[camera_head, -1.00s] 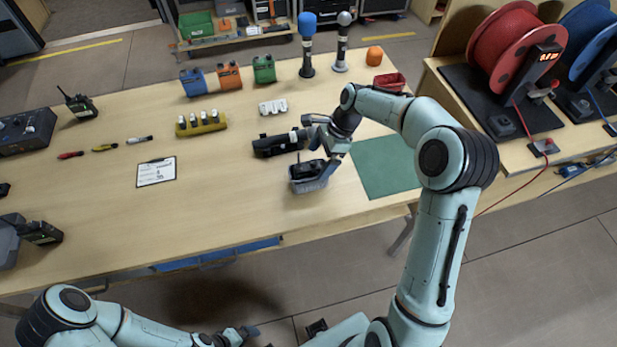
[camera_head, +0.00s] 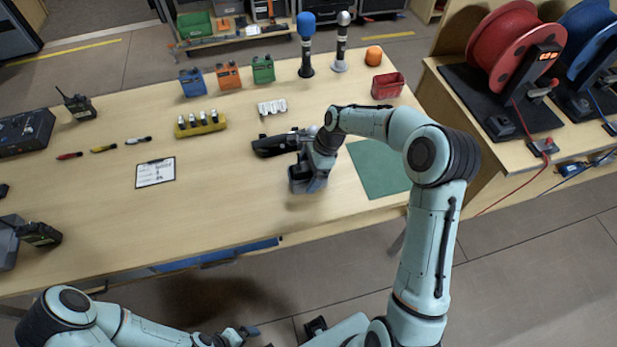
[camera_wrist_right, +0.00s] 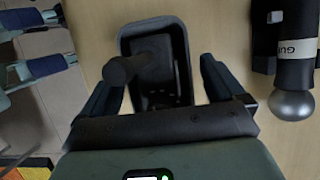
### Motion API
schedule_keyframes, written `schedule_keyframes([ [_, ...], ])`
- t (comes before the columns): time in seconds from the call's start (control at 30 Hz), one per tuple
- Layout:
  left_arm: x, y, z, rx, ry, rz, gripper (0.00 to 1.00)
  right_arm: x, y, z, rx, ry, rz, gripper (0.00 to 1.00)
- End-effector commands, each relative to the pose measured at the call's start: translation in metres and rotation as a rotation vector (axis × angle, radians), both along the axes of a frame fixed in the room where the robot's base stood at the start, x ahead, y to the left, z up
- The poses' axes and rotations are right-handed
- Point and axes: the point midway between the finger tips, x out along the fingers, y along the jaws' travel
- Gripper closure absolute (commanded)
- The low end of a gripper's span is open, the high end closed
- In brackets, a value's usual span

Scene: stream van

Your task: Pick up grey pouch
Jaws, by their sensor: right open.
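A dark grey open-topped container (camera_wrist_right: 182,52) with a black device (camera_wrist_right: 155,72) inside lies below my right gripper (camera_wrist_right: 162,75) in the wrist view. It appears to be the grey pouch, though its shape reads as a tray. In the head view the grey container (camera_head: 297,183) is on the table, mostly hidden by the right gripper (camera_head: 313,178). The right gripper is open, with one finger at each side of the container; contact cannot be told. My left gripper (camera_head: 240,334) is low in front of the table, too small to read.
A black holder (camera_head: 268,148) with a silver-headed microphone (camera_wrist_right: 292,104) lies close beside the container. A green mat (camera_head: 382,170) is to the right, a yellow rack (camera_head: 201,129) behind left. A red bin (camera_head: 388,86) stands at the back. The front table middle is clear.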

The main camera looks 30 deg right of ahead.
Motion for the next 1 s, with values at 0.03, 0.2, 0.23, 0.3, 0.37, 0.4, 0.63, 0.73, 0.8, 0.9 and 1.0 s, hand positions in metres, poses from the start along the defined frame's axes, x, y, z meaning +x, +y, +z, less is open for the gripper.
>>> schedule_keyframes([
  [0.03,0.0,0.0,0.0,0.0,0.0,0.0,0.01,0.0,0.0001,-0.0003,0.0,0.0,0.0,0.04],
  [0.2,-0.0001,0.0,-0.0002,0.0,0.0,0.0,0.01,0.0,0.0001,-0.0027,0.0,0.0,0.0,0.04],
  [0.23,-0.0002,0.0,-0.0002,0.0,0.0,0.0,0.01,0.0,0.0002,-0.0031,0.0,0.0,0.0,0.04],
  [0.3,-0.0003,0.0,-0.0003,0.0,0.0,0.0,0.01,0.0001,0.0002,-0.004,0.0,0.0,0.0,0.04],
  [0.37,-0.0003,0.0,-0.0003,0.0,0.0,0.0,0.01,0.0002,0.0004,-0.0044,0.0,0.0,0.0,0.04],
  [0.4,-0.0003,0.0,-0.0003,0.0,0.0,0.0,0.01,0.0002,0.0003,-0.0045,0.0,0.0,0.0,0.04],
  [0.63,-0.0002,-0.0001,-0.0003,0.0,0.0,0.0,0.01,0.0001,0.0001,-0.0046,0.0,0.0,0.0,0.11],
  [0.73,-0.0002,-0.0001,-0.0003,0.0,0.0,0.0,0.01,0.0001,0.0,-0.0046,0.0,0.0,0.0,0.44],
  [0.8,-0.0003,0.0,-0.0003,0.0,0.0,0.0,0.01,0.0001,0.0,-0.0046,0.0,0.0,0.0,0.6],
  [0.9,-0.0003,0.0,-0.0003,0.0,0.0,0.0,0.01,0.0004,0.0002,-0.004,0.001,-0.001,0.0,0.6],
  [1.0,-0.0003,0.0,-0.0003,0.0,0.0,0.0,0.01,0.0004,0.0001,-0.004,0.0,-0.001,0.0,0.6],
])
